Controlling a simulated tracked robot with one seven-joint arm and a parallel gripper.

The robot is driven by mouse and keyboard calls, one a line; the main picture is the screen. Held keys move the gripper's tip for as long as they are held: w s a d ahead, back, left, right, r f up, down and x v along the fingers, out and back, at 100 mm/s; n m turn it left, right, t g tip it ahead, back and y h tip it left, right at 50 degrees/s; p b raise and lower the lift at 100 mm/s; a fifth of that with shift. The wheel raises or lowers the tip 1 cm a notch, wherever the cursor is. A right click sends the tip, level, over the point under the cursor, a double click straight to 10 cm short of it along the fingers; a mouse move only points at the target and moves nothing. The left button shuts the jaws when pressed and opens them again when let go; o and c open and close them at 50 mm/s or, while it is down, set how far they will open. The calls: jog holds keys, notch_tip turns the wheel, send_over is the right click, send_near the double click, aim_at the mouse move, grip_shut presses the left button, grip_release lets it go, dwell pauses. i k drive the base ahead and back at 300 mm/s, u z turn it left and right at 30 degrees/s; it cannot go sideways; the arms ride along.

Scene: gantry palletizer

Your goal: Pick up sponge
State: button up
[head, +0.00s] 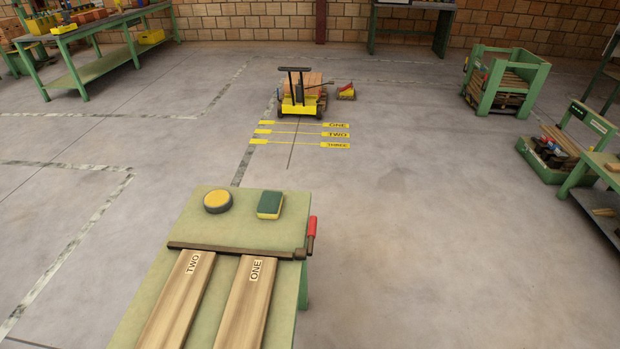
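A sponge (270,204), green on top with a yellow layer along its lower edge, lies on the far end of a pale green table (238,233) in the head view. It is right of a round yellow and dark disc-like object (217,201), with a gap between them. Nothing covers the sponge. My gripper is not in view.
Two wooden boards labelled TWO (180,300) and ONE (248,300) lie on the table's near part. A dark bar (235,250) crosses behind them, with a red-handled tool (311,235) at its right end. A yellow cart (300,100) stands beyond; open floor surrounds the table.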

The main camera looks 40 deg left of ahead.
aim_at(269, 205)
jog(key=u, duration=0.35)
jog(key=i, duration=1)
jog(key=u, duration=1)
jog(key=i, duration=0.6)
jog(key=u, duration=0.45)
jog(key=k, duration=0.8)
jog(key=u, duration=0.2)
jog(key=i, duration=0.8)
jog(key=z, duration=0.1)
